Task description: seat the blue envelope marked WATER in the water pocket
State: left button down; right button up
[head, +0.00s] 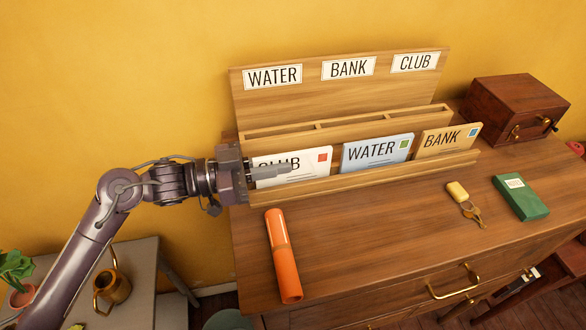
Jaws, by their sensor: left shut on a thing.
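The blue envelope marked WATER (377,152) stands in the front slot of a wooden letter rack (340,190), in the middle of the row. A white envelope marked CLUB (312,165) stands to its left and a tan envelope marked BANK (447,140) to its right. My left gripper (270,171) reaches in from the left and is shut on the CLUB envelope at its left side, covering part of its lettering. The WATER envelope is apart from the gripper. The water pocket (280,137) is at the rack's left, behind the envelopes, below the WATER label (273,77). My right gripper is not in view.
Labels BANK (348,67) and CLUB (415,62) mark the other pockets. An orange tube (283,255), keys with a yellow tag (465,203) and a green book (521,198) lie on the desk (370,240). A wooden box (515,108) stands right of the rack. The desk's middle is clear.

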pick_arm(q)
jog(key=shift+r, duration=0.1)
jog(key=shift+r, duration=0.55)
notch_tip(320, 180, up, 19)
jog(key=b, duration=0.3)
jog(key=shift+f, duration=0.1)
